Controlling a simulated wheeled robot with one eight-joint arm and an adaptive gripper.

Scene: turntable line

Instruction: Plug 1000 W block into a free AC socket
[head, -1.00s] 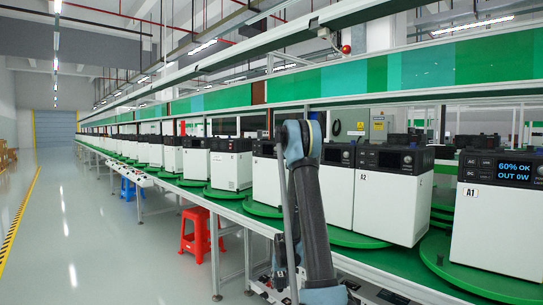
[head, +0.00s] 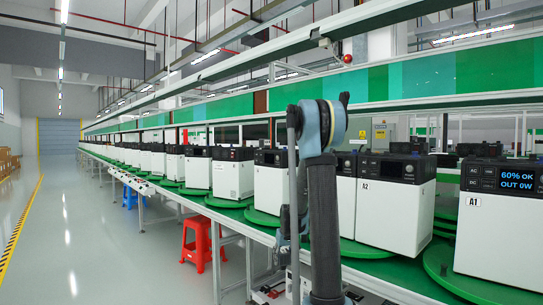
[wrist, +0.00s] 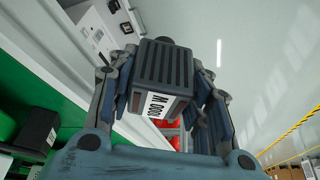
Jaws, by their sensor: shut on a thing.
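The 1000 W block (wrist: 165,65) is a dark ribbed box with a white label that reads upside down in the wrist view. My gripper (wrist: 163,72) is shut on it, one finger on each side, and holds it clear of the bench. In the head view my arm stands in front of the line, and the gripper and block cannot be made out. The white power unit A1 (head: 500,235) has a lit display reading "60% OK OUT 0W" and AC and DC buttons. Unit A2 (head: 395,215) stands to its left. I cannot make out a free AC socket.
Green turntables (head: 375,248) carry a long row of units along the bench. A white panel with small dark features (wrist: 95,32) lies upper left in the wrist view. A red stool (head: 198,240) and a blue stool (head: 130,196) stand by the bench. The aisle floor (head: 75,230) is open.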

